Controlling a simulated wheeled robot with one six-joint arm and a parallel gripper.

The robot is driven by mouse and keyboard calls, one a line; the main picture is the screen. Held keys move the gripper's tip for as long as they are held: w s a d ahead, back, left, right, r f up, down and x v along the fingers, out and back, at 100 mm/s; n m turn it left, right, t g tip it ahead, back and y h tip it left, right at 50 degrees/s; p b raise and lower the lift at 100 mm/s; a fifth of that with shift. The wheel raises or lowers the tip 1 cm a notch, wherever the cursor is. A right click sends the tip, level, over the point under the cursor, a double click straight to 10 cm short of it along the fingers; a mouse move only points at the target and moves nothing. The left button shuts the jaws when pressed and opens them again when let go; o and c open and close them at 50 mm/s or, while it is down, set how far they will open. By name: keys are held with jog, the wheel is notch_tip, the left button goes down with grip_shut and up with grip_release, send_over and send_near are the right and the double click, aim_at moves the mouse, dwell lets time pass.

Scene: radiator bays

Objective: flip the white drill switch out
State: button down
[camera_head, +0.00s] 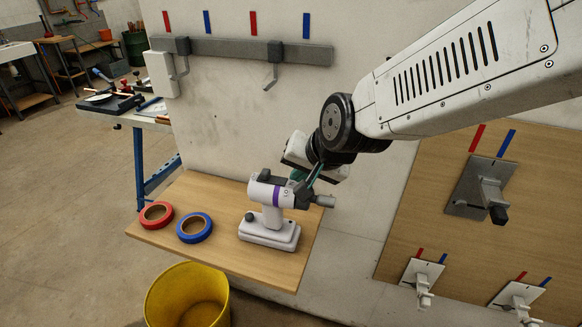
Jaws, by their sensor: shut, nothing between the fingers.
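The white drill (266,193) with a purple band stands upright on its white base (268,233) on a small wooden shelf. Its grey chuck end points right. A dark grey part sits on top of its body. The drill's switch is too small or hidden to make out. My gripper (307,180) comes down from the upper right, just behind and above the right half of the drill. Its fingers are shut with nothing seen between them, partly hidden by the drill. Whether they touch the drill I cannot tell.
A red tape roll (156,214) and a blue tape roll (194,227) lie left of the drill on the shelf (230,263). A yellow bucket (187,297) stands below. A grey hook rail (230,51) is on the wall behind. A wooden board (440,225) with metal brackets is at right.

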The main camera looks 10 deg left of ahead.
jog(key=v, duration=0.9)
jog(key=shift+s+r, duration=0.2)
jog(key=shift+r, duration=0.2)
jog(key=shift+s, duration=0.1)
jog(key=s+d+g+h, duration=0.1)
jog(key=s+d, duration=0.4)
jog(key=d, duration=0.5)
jog(key=s+d+f+g+h, duration=0.1)
jog(key=s+d+h, duration=0.1)
jog(key=s+d, duration=0.4)
jog(key=s+d+g+h, duration=0.1)
jog(key=s+d, duration=0.4)
jog(key=d, duration=1)
jog(key=shift+s+d+f+g+h, duration=0.25)
jog(key=shift+g+h, duration=0.15)
jog(key=shift+h, duration=0.3)
